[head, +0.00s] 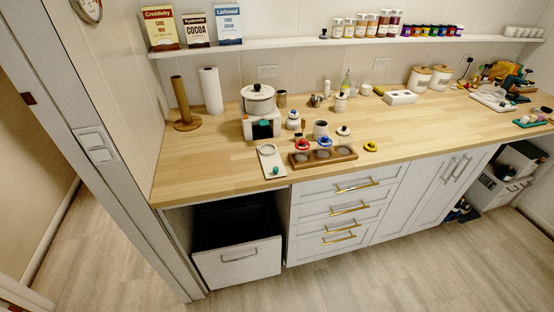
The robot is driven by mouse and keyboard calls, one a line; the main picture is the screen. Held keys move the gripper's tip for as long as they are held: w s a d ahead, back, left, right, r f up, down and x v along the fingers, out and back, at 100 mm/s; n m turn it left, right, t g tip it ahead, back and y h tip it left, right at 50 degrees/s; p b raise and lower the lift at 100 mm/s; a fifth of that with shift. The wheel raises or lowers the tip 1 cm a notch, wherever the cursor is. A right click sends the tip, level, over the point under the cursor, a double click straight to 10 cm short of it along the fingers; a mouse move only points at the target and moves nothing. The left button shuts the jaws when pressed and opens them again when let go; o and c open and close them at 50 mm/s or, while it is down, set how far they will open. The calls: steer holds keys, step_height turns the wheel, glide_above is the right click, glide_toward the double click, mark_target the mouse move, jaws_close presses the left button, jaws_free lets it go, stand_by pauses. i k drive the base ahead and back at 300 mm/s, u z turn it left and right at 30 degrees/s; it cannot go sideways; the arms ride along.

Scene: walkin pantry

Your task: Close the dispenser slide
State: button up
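What looks like the dispenser (248,130) stands on the wooden counter, left of the middle. It is a pale box with a dark front opening, topped by a round white lidded vessel (258,97). A small teal piece (264,123) shows at the front opening; it may be the slide's knob, but it is too small to tell. In front lies a flat pale plate (268,153) with a round ring and a teal knob (276,171), near the counter's front edge. I cannot tell which of these is the slide, or its position. My gripper is not in view.
A wooden tray (341,153) with round wells, jars with coloured lids and a yellow ring (371,146) are right of the plate. A paper roll (211,91) and brown holder (183,104) stand left. An open bin drawer (239,262) juts out below; the floor is clear.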

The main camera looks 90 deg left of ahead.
mark_target(272, 166)
steer(key=u, duration=3.15)
steer(key=k, duration=0.45)
steer(key=u, duration=0.5)
steer(key=i, duration=1.15)
steer(key=u, duration=0.05)
